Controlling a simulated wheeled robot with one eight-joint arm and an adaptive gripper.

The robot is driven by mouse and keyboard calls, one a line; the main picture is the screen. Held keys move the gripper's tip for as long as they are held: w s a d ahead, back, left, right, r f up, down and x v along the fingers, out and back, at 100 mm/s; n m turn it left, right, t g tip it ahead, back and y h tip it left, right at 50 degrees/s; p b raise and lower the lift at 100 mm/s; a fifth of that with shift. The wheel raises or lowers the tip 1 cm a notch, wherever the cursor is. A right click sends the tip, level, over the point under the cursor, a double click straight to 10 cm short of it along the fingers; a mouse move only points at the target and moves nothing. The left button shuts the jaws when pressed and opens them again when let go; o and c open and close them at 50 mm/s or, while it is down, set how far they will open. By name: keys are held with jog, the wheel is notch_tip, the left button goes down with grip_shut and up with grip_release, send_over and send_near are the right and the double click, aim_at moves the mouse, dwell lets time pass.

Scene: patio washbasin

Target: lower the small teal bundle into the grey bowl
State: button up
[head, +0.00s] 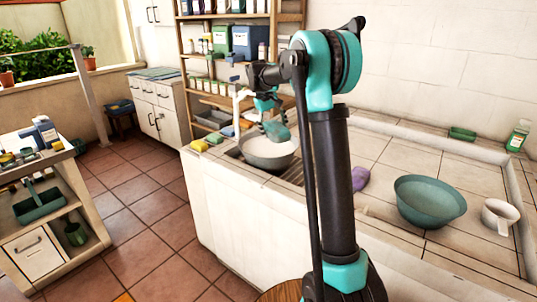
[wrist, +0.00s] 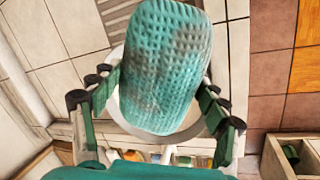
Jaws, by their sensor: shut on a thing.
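The small teal bundle (head: 276,132) is a rounded, textured cloth roll with greyish patches. In the wrist view the bundle (wrist: 163,65) fills the upper middle, between the fingers of my gripper (wrist: 157,90). My gripper (head: 267,110) is shut on it, and in the head view it hangs above the grey bowl (head: 268,160). The bowl sits by the slatted sink area of the counter. The bundle's lower end overlaps the bowl's opening; the exact height gap is hard to tell. In the wrist view the pale bowl rim (wrist: 122,118) shows behind the bundle, which hides most of the interior.
A yellow sponge (head: 198,146) and a green sponge (head: 214,137) lie left of the bowl. A purple item (head: 360,179), a teal-green basin (head: 430,203) and a white cup (head: 499,216) stand to the right. Shelves (head: 240,45) rise behind.

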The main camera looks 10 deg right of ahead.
jog(key=w+f, duration=0.4)
jog(key=w, duration=0.7)
jog(key=shift+d+f, duration=0.3)
jog(key=shift+f, duration=0.1)
jog(key=shift+f, duration=5.55)
jog(key=shift+f, duration=0.1)
jog(key=o, duration=1.3)
